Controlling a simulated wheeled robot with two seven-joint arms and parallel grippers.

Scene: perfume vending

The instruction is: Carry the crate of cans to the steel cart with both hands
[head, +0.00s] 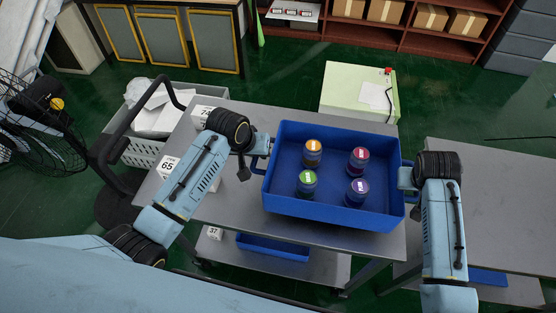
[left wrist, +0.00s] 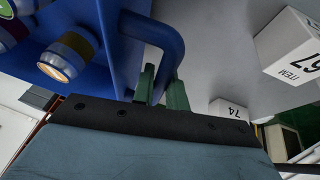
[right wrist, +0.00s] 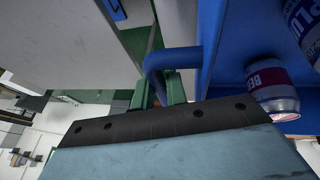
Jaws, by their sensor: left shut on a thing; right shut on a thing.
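The blue crate (head: 330,215) holds several cans with orange, red, green and purple tops, all upright. It is at the right end of a steel cart (head: 235,215); whether it rests on the top or is just above it I cannot tell. My left gripper (head: 262,150) is shut on the crate's left handle, and the green fingers (left wrist: 163,88) straddle this handle (left wrist: 172,35) in the left wrist view. My right gripper (head: 408,180) is shut on the right handle (right wrist: 170,58), seen between the fingers (right wrist: 160,90) in the right wrist view.
A second steel cart (head: 490,190) stands at the right, its visible top bare. White numbered boxes (head: 168,165) sit at the left of the nearer cart. A pale green cabinet (head: 350,90) stands behind the crate. Another blue crate (head: 272,247) is on the lower shelf.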

